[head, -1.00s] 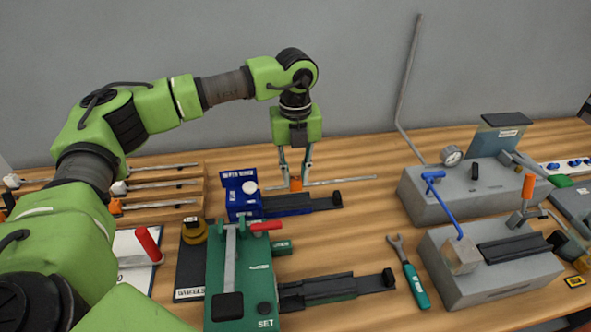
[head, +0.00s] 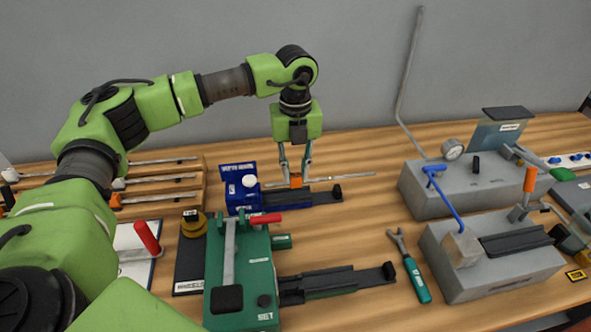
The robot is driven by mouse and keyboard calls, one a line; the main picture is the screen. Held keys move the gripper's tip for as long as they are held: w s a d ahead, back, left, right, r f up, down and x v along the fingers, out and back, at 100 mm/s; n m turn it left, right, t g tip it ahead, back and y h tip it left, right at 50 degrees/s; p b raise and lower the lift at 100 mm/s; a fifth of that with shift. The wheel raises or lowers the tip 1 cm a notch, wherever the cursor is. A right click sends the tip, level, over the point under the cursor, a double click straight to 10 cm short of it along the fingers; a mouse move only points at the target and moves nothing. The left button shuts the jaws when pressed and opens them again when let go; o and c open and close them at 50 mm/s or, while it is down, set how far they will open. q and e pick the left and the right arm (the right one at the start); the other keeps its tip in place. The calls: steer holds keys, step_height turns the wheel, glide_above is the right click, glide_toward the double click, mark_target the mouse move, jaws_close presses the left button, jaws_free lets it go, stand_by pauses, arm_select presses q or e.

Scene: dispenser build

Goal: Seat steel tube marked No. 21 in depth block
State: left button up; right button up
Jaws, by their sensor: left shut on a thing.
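My left gripper (head: 296,178) is shut on a thin steel tube (head: 345,178) at its orange collar (head: 296,181). The tube lies roughly level, its right end reaching out past the blue block's rail. The blue depth block (head: 240,190), with a white round knob and a dark rail (head: 310,197) to its right, stands just left of and in front of the gripper. The tube's left end runs toward the block's upper right side; I cannot tell whether it is inside. The tube's number is not readable. My right gripper is out of view.
A wooden rack (head: 185,207) with more tubes stands at left. A green fixture (head: 240,272) with a red handle is in front of the blue block. A wrench (head: 410,268) lies right of it. Grey machines (head: 490,275) fill the right side.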

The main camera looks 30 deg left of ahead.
arm_select(q)
steer(key=shift+f, duration=0.2)
steer(key=shift+f+b, duration=0.7)
steer(key=shift+f, duration=0.05)
steer(key=shift+f+b, duration=0.5)
steer(key=shift+f, duration=0.25)
stand_by(0.7)
steer(key=shift+s+a, duration=0.15)
steer(key=shift+s+a, duration=0.7)
steer(key=shift+a, duration=0.2)
steer(key=shift+s+a, duration=0.65)
steer(key=shift+a, duration=0.25)
steer(key=shift+s+a, duration=0.1)
steer(key=o, duration=1.1)
steer(key=shift+o, duration=0.2)
